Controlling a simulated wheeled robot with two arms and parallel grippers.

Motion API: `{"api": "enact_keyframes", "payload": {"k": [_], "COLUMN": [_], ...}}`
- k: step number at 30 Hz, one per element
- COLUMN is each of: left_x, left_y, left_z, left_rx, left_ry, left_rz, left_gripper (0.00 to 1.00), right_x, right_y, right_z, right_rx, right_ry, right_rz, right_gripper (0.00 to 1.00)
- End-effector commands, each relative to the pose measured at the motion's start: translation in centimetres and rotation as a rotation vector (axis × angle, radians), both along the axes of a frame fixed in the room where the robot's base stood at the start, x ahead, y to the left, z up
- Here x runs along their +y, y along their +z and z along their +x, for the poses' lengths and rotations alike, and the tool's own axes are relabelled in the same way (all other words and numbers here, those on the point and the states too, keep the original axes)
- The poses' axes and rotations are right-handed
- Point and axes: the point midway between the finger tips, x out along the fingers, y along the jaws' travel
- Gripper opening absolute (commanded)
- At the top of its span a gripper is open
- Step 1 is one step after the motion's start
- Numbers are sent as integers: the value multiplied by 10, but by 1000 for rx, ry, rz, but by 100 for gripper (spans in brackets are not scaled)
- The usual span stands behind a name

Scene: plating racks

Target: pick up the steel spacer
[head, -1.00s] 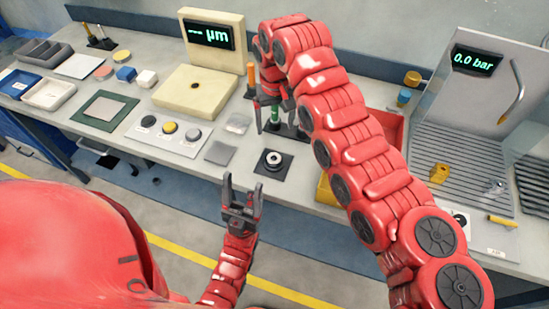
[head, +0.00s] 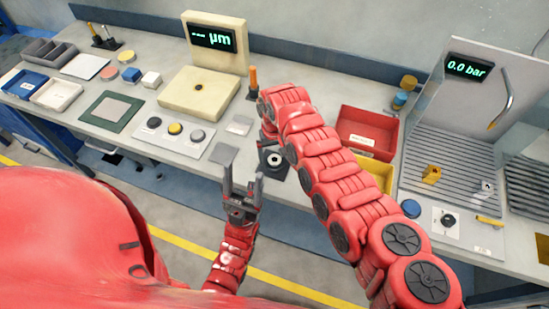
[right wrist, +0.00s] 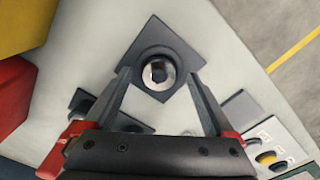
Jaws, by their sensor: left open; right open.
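The steel spacer (right wrist: 160,72) is a small bright ring with a dark centre. It sits on a dark round seat on a dark square pad (right wrist: 160,35) on the bench.
A red bin (head: 367,112) and a yellow bin stand right of my right arm. A panel of round buttons (head: 175,128) and a beige gauge (head: 200,90) stand to the left. A grey plate (head: 223,154) lies left of the pad. A pressure cabinet stands far right.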

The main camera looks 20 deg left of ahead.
Motion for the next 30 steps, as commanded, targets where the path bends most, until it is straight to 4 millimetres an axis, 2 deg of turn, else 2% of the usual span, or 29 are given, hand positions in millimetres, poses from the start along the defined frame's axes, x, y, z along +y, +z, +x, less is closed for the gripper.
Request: {"api": "enact_keyframes", "payload": {"k": [11, 25, 26, 30], "left_x": [0, 0, 0, 0], "left_y": [1, 2, 2, 2], "left_z": [0, 0, 0, 0], "left_rx": [0, 0, 0, 0], "left_ry": [0, 0, 0, 0], "left_rz": [0, 0, 0, 0], "left_gripper": [64, 64, 64, 64], "right_x": [0, 0, 0, 0], "right_y": [-8, -8, -8, -8], "right_z": [1, 1, 1, 1], "right_rx": [-2, -1, -1, -1], "right_ry": [-2, -2, -2, -2], "right_rz": [2, 2, 2, 2], "right_gripper": [89, 4, 0, 0]}}
